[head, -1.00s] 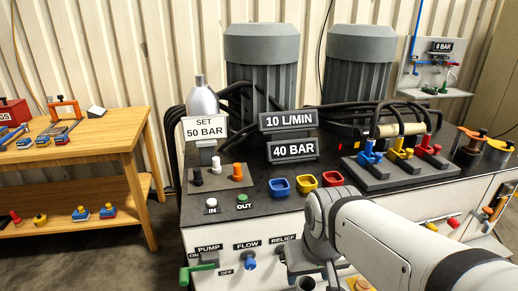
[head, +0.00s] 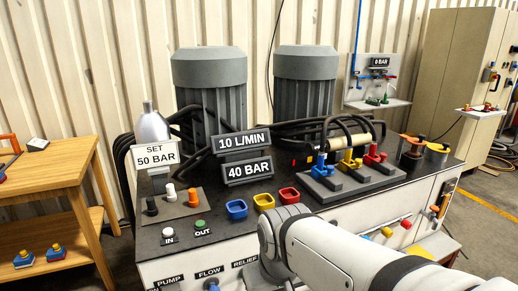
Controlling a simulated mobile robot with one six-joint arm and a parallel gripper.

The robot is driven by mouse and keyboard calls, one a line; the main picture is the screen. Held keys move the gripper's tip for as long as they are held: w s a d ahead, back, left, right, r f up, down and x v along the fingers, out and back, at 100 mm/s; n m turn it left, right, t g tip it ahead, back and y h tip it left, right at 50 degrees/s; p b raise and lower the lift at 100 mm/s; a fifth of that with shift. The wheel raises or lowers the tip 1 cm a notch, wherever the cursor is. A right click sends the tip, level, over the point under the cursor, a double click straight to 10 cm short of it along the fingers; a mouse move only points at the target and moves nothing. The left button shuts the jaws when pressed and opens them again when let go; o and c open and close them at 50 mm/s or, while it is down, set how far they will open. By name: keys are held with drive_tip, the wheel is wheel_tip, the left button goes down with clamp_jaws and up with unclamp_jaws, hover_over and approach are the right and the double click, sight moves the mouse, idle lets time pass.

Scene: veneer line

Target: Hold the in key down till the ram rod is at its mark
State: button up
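The in key is a white round button (head: 168,232) above the IN label, on the front left of the dark bench top (head: 215,250). A green button (head: 200,225) stands beside it above the OUT label. My arm enters from the lower right and bends down in front of the bench, to the right of the keys. Its end runs out of the bottom of the picture, so my gripper's fingers do not show. A pale cylinder (head: 352,140) lies among hoses at the back right. I cannot make out a ram rod or its mark.
Black, white and orange levers (head: 172,193) stand behind the keys. Blue, yellow and red cups (head: 263,202) stand to their right. A wooden table (head: 75,172) is at left.

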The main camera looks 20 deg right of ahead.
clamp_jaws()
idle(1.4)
